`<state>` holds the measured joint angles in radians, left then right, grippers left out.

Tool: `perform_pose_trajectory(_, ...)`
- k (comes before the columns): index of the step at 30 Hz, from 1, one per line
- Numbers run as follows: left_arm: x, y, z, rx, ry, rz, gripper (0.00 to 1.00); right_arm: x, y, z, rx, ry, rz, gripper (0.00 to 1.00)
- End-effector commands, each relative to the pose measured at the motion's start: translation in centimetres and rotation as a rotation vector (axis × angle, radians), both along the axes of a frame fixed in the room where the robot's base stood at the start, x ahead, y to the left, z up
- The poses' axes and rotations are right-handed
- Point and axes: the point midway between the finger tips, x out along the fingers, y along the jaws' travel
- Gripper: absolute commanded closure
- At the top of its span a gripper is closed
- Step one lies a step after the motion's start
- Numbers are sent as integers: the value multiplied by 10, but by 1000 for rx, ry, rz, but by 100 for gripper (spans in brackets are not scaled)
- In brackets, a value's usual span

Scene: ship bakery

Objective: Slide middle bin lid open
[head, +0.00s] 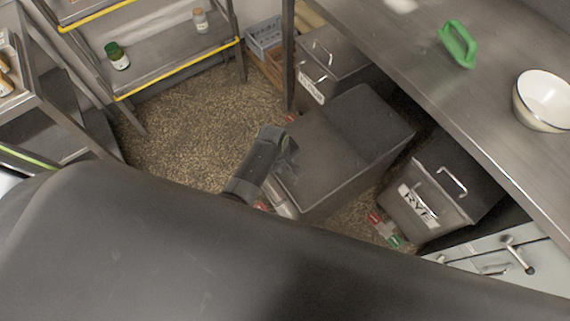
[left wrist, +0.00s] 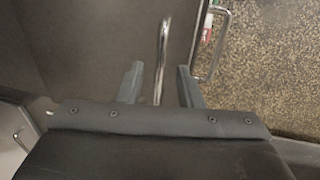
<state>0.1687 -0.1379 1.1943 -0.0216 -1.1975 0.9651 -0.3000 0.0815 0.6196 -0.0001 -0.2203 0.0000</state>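The middle bin (head: 345,190) is a grey metal box that stands out from under the counter, between two other bins. Its lid top shows a front panel (head: 315,165) and a rear panel (head: 370,118) with a step between them. My left gripper (head: 288,152) is over the front left part of this bin. In the left wrist view its two fingers (left wrist: 160,85) are apart, with a metal bar handle (left wrist: 163,50) between them. Gaps show on both sides of the bar. In the head view the handle is hidden by the gripper. My right gripper is not in view.
A bin labelled RYE (head: 425,205) stands on the right and another labelled bin (head: 335,65) on the left. Speckled floor (head: 185,140) is clear left of the gripper.

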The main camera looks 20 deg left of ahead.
Motion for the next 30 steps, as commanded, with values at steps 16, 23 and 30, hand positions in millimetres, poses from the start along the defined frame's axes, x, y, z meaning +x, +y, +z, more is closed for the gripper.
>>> perform_pose_trajectory(16, 1, -1, -8, 0, 0, 1, 79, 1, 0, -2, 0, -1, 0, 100)
perform_pose_trajectory(23, 1, -1, -8, 0, 0, 1, 100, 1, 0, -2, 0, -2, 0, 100)
perform_pose_trajectory(30, 1, 0, -8, 0, 1, 1, 100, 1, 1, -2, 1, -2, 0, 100)
